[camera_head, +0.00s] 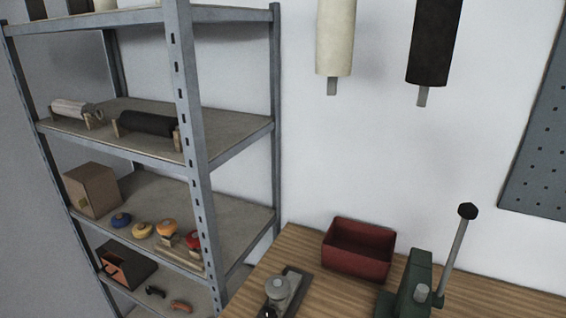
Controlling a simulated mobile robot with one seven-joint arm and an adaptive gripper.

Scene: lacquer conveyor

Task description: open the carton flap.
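A brown cardboard carton (93,190) stands on a middle shelf of the grey metal rack, at the left of the head view. It looks closed, with a small darker mark on its front. I cannot make out the edges of its flap at this size. My gripper is not in view, and no part of my arm shows near the carton.
The rack's grey front post (190,150) stands right of the carton. Several coloured knobs (167,228) sit beside it on the same shelf. A dark open box (127,264) is on the shelf below. A wooden bench (490,300) holds a red bin (358,248) and a green lever press (408,290).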

